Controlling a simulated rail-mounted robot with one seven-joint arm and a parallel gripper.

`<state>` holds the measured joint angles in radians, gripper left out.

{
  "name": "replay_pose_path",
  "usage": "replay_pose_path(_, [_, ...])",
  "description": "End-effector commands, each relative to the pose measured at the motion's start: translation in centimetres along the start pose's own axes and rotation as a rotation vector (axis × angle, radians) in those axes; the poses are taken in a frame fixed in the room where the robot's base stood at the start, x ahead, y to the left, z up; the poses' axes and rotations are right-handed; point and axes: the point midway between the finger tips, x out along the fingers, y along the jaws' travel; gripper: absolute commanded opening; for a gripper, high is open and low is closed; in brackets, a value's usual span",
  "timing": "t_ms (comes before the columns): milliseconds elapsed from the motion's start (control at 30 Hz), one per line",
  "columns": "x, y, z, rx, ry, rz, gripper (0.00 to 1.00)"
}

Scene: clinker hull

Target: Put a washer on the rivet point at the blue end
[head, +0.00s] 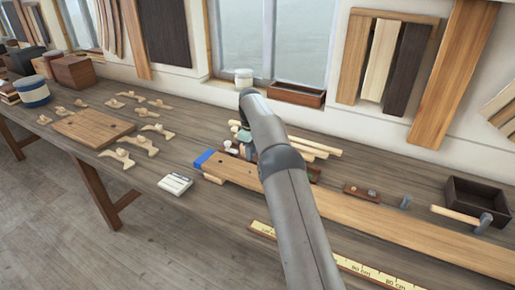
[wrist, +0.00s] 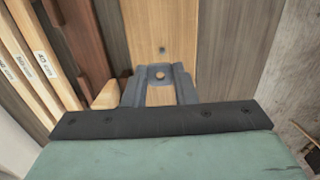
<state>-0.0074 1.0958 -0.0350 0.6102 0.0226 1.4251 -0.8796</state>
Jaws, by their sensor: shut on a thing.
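My gripper (wrist: 159,78) shows in the wrist view, its two grey fingers close together around a small washer (wrist: 160,70) with a hole in it. Pale wood shows just below the washer. A small dark rivet point (wrist: 162,49) stands on the plank (wrist: 160,20) just beyond the fingertips, apart from the washer. In the head view the long plank (head: 400,228) has a blue end (head: 204,159) at its left. The blue end cannot be made out in the wrist view.
In the head view a white labelled box (head: 175,184) lies left of the plank. A dark open box (head: 478,199) and a hammer (head: 462,216) lie at the right. A yellow rule (head: 375,276) lies along the front. Pale sticks (head: 310,146) lie behind the plank.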

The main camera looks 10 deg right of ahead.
Motion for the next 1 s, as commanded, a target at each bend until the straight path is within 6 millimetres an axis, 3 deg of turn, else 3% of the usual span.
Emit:
replay_pose_path(167, [0.8, 0.0, -0.2, 0.006, -0.002, 0.001, 0.03])
replay_pose_path(600, [5.1, -0.1, -0.1, 0.004, -0.001, 0.001, 0.03])
replay_pose_path(1000, [5.8, -0.1, -0.1, 0.004, 0.000, 0.002, 0.03])
